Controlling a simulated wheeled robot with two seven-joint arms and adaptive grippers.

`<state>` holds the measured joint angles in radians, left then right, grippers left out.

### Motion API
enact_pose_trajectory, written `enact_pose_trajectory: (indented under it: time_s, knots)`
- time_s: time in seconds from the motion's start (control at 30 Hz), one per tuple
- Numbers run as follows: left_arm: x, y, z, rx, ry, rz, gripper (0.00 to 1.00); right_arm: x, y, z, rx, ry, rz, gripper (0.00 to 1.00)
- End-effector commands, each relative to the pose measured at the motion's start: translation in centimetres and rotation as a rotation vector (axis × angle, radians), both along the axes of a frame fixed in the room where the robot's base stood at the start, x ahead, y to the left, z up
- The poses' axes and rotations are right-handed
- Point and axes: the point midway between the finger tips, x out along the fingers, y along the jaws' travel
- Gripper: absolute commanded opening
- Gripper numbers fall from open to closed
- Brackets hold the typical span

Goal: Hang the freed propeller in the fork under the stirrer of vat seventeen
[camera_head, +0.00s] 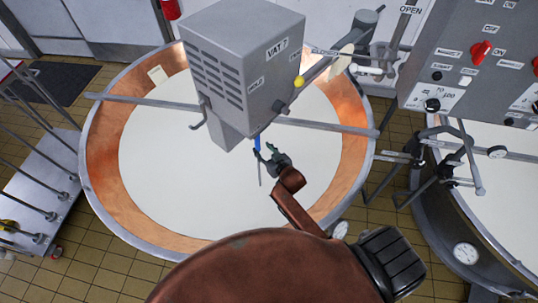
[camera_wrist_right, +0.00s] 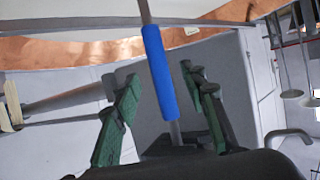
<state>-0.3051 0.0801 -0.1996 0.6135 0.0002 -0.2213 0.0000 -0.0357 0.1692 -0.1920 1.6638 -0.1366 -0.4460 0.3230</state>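A grey stirrer housing (camera_head: 240,60) with a label starting "VAT" sits on the bar across the copper vat (camera_head: 100,160); the number is hard to read. My right gripper (camera_head: 265,158) is below it, above the white liquid. A thin rod with a blue sleeve (camera_head: 257,143) hangs there. In the right wrist view the blue sleeve (camera_wrist_right: 158,72) runs between my two green fingers (camera_wrist_right: 163,112), with gaps on both sides. The fingers are open. I cannot make out a fork or surely identify the propeller. My left gripper is not in view.
A cross bar (camera_head: 325,126) spans the vat. A hook (camera_head: 199,118) sticks out at the housing's left. A control panel (camera_head: 475,65) and a second vat (camera_head: 440,225) stand at the right. A rack with rods (camera_head: 40,195) is at the left.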

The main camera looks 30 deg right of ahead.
Motion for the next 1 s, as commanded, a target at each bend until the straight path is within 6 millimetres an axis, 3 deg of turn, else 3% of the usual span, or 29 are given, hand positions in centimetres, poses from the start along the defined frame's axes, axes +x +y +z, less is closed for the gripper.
enact_pose_trajectory:
  time_s: [0.2,0.53,1.0]
  knots:
    - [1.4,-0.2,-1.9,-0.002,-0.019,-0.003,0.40,2.3,0.0,-1.2,-0.002,-0.001,-0.001,0.39]
    - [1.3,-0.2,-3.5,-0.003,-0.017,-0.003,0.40,5.2,0.0,-2.3,-0.001,-0.001,-0.004,0.39]
    - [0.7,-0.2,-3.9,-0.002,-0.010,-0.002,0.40,6.0,0.0,-2.5,0.000,0.000,-0.005,0.39]
